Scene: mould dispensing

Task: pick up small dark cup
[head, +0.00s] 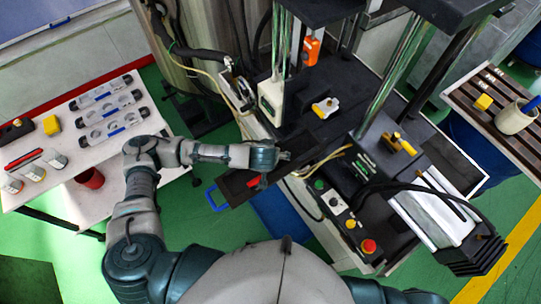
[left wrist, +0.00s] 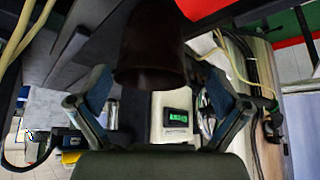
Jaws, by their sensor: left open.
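A small dark cup (left wrist: 150,45) shows large in the left wrist view, at the top middle, its rim toward the bottom of the picture. My left gripper (left wrist: 157,90) is open, with one blue-padded finger on each side of the cup; gaps show between the fingers and the cup. In the head view my left gripper (head: 283,156) reaches right, over the dark tray with a blue handle (head: 228,190) at the machine's front. I cannot make out the cup clearly in the head view. My right gripper is not in view.
A press machine with posts (head: 383,80) and a button panel (head: 345,222) stands to the right. A white table (head: 125,160) at left holds a red cup (head: 90,178), bottles and metal moulds. A slatted table (head: 495,115) at right bears a beige cup (head: 515,118).

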